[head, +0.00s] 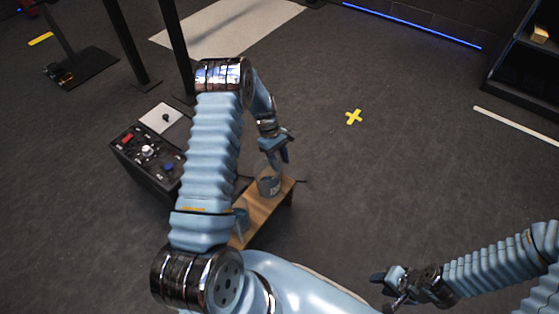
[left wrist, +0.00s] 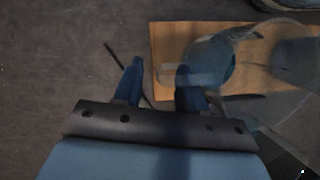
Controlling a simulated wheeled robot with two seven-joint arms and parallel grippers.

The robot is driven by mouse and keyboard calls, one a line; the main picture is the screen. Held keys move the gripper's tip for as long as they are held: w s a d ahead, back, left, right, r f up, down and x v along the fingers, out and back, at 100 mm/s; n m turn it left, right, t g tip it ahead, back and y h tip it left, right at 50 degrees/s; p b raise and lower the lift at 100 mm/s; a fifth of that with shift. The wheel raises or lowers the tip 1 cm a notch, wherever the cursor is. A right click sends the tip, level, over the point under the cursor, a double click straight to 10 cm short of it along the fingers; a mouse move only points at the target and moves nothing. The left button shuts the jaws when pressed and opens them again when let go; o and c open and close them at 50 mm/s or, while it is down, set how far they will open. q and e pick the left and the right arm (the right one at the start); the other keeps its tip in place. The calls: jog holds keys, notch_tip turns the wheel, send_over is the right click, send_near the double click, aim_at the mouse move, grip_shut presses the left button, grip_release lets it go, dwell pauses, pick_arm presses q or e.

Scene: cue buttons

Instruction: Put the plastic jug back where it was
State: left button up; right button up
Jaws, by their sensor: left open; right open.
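The clear plastic jug (head: 269,184) stands on a small wooden table (head: 257,219) in the head view. In the left wrist view the see-through jug (left wrist: 275,75) fills the right side, over the wooden top (left wrist: 172,42). My left gripper (head: 281,158) is open just above and beside the jug. In the left wrist view its two blue fingers (left wrist: 160,85) are apart, and the right finger overlaps the jug's left part; I cannot tell whether they touch. My right gripper (head: 388,288) is open and empty at the lower right, away from the table.
A black console (head: 137,157) with red, white and blue buttons stands left of the table, partly behind my left arm. A yellow cross (head: 354,117) marks the open floor to the right. A dark shelf (head: 525,75) stands at the far right.

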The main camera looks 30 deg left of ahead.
pick_arm(q)
jog(key=v, duration=1.1)
jog(key=shift+r+p, duration=0.25)
jog(key=shift+p, duration=0.2)
jog(key=shift+a, duration=0.1)
